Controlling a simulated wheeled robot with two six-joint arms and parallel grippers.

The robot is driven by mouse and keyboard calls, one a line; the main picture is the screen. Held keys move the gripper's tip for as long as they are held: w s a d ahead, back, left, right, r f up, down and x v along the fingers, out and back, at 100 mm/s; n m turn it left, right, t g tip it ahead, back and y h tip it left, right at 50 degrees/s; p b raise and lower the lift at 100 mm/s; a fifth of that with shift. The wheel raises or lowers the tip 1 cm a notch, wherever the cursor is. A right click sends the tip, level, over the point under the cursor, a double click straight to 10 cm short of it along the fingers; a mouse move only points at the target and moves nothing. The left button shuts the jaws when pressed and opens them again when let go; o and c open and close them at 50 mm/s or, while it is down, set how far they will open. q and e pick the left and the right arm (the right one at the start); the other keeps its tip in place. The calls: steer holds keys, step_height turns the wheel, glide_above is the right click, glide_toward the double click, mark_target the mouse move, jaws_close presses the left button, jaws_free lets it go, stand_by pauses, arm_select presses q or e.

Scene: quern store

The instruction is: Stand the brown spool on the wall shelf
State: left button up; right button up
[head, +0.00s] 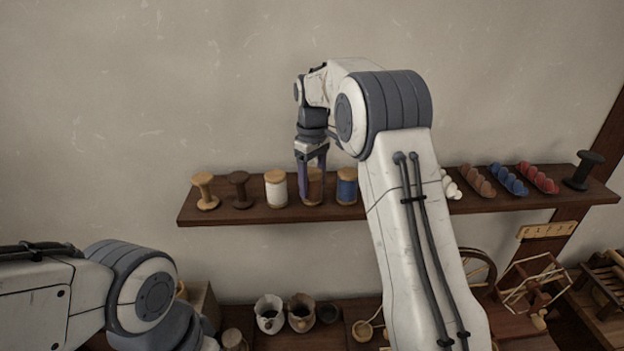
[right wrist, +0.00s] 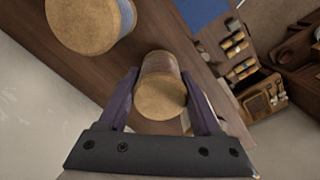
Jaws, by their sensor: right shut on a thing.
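The brown spool (head: 314,186) is at the wall shelf (head: 240,214), between a white spool (head: 276,188) and a blue spool (head: 347,186). It looks upright, with its lower end at about the level of its neighbours' bases. My right gripper (head: 312,190) points down and is shut on it, partly hiding it. In the right wrist view the spool's pale round end (right wrist: 160,98) shows between the two purple fingers. Whether its base touches the shelf is hard to tell. My left arm is at the lower left; its gripper is out of sight.
Left on the shelf stand a pale empty spool (head: 205,191) and a dark one (head: 240,189). Right are brown (head: 478,181), blue (head: 507,180) and red (head: 538,177) bundles and a black spool (head: 584,170).

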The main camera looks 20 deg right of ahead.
steer(key=shift+f, duration=0.15)
steer(key=o, duration=1.4)
steer(key=shift+r, duration=0.6)
step_height(320, 180, up, 10)
steer(key=shift+f+b, duration=0.25)
steer(key=shift+b, duration=0.3)
steer(key=shift+r, duration=0.8)
